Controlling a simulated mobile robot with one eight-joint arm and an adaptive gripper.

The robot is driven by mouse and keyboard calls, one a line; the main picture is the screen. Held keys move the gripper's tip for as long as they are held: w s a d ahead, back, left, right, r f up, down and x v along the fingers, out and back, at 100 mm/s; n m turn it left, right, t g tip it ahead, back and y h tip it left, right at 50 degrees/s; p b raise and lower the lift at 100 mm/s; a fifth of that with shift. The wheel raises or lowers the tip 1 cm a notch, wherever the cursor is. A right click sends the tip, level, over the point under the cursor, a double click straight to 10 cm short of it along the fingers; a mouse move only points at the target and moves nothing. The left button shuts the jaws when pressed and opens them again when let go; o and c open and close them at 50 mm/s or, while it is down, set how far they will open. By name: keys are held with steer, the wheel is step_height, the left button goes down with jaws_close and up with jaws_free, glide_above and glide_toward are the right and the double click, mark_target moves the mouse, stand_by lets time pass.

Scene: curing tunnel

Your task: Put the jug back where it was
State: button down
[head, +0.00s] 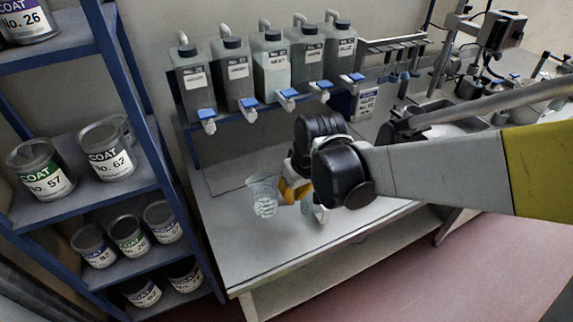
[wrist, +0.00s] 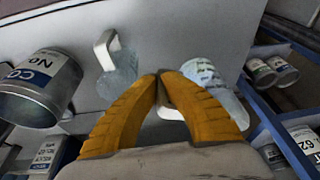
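A clear jug (head: 263,195) is at the left part of the bench (head: 245,250) in the head view. My gripper (head: 293,190) is just right of it, its yellow fingers at the jug's near side. In the wrist view the fingertips (wrist: 160,76) are together, with a white handle (wrist: 170,112) between the fingers. The clear jug body (wrist: 205,78) is right beside them, so the fingers appear shut on its handle. Whether the jug touches the bench is unclear. A second clear vessel with a white handle (wrist: 118,68) stands to the left in the wrist view.
Several grey dispenser bottles (head: 272,68) with blue-handled taps line a shelf behind the bench. A blue rack (head: 95,195) with paint cans (head: 107,155) stands at the left. A large can (wrist: 38,88) is at left in the wrist view. The bench front-left is clear.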

steer(key=f, duration=0.2)
steer(key=f+b, duration=0.1)
steer(key=f, duration=0.1)
steer(key=shift+s+f, duration=0.2)
steer(key=shift+f, duration=0.1)
steer(key=shift+f+b, duration=1.05)
steer(key=shift+f, duration=0.8)
steer(key=shift+f, duration=0.15)
steer(key=c, duration=1.6)
jaws_free()
